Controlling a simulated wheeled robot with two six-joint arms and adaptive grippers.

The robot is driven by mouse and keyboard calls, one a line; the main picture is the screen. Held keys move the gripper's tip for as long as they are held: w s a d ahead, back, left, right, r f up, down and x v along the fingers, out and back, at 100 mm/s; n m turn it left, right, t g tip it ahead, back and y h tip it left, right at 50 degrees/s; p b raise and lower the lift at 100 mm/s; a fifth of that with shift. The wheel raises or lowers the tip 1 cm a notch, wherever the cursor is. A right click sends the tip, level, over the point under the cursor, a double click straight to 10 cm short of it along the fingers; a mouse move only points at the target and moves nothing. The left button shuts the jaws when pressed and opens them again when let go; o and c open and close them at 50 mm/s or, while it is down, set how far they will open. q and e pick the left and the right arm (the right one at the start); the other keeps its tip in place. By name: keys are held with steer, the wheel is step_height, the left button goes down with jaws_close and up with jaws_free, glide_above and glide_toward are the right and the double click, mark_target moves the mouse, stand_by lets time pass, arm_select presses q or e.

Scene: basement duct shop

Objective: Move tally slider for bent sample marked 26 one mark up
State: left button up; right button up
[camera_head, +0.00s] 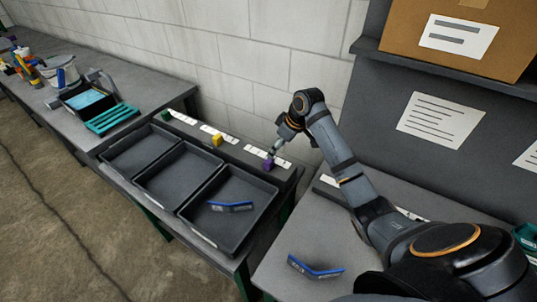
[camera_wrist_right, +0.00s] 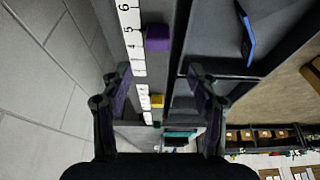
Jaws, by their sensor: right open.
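My right gripper (camera_head: 275,148) reaches over the rail behind the trays, close to the purple slider (camera_head: 268,165). In the right wrist view the fingers (camera_wrist_right: 160,88) are apart with nothing between them. The purple slider (camera_wrist_right: 158,38) lies beyond the fingertips, beside a white numbered scale (camera_wrist_right: 130,35) near the 4 and 5. A yellow slider (camera_head: 217,141) and a green slider (camera_head: 166,115) sit by their own scales. One blue bent sample (camera_head: 230,206) lies in the nearest tray; another blue bent sample (camera_head: 315,269) lies on the right table. Its marking is too small to read. My left gripper is out of view.
Three black trays (camera_head: 192,236) stand in a row in front of the rail; the other two look empty. A concrete block wall (camera_head: 225,50) rises behind the rail. A grey shelf (camera_head: 450,72) with a cardboard box (camera_head: 470,35) is at the upper right.

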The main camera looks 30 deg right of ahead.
mark_target(269, 160)
steer(key=x, duration=0.2)
steer(key=p+x, duration=0.1)
steer(key=x, duration=0.2)
steer(key=shift+d+f, duration=0.15)
steer(key=shift+f, duration=0.15)
steer(key=x, duration=0.4)
steer(key=shift+w, duration=0.15)
steer(key=shift+f, duration=0.35)
steer(key=c, duration=0.6)
jaws_close()
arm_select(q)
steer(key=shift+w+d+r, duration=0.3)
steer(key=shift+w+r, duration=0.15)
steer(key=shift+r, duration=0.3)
